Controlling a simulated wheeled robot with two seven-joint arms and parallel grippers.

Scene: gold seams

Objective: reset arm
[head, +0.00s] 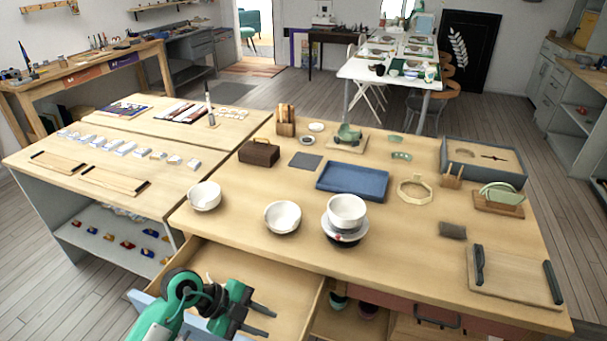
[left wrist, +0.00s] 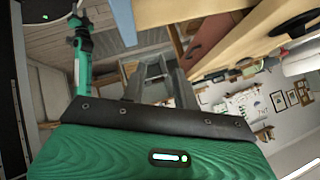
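My left gripper (head: 268,321) is low in the head view, in front of the worktable. Its two dark fingers are apart with nothing between them. In the left wrist view the fingers (left wrist: 155,75) also stand apart and empty, beyond the green wrist housing. My right gripper is outside the head view. A green and black arm part of mine shows at the upper left of the left wrist view, but I cannot make out the state of its fingers.
An open wooden drawer (head: 265,279) lies just behind my left gripper. On the worktable (head: 400,245) stand white bowls (head: 204,196) (head: 282,217), another bowl (head: 346,211) on a round device, a blue tray (head: 352,181) and a board (head: 512,277). Floor at far left is clear.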

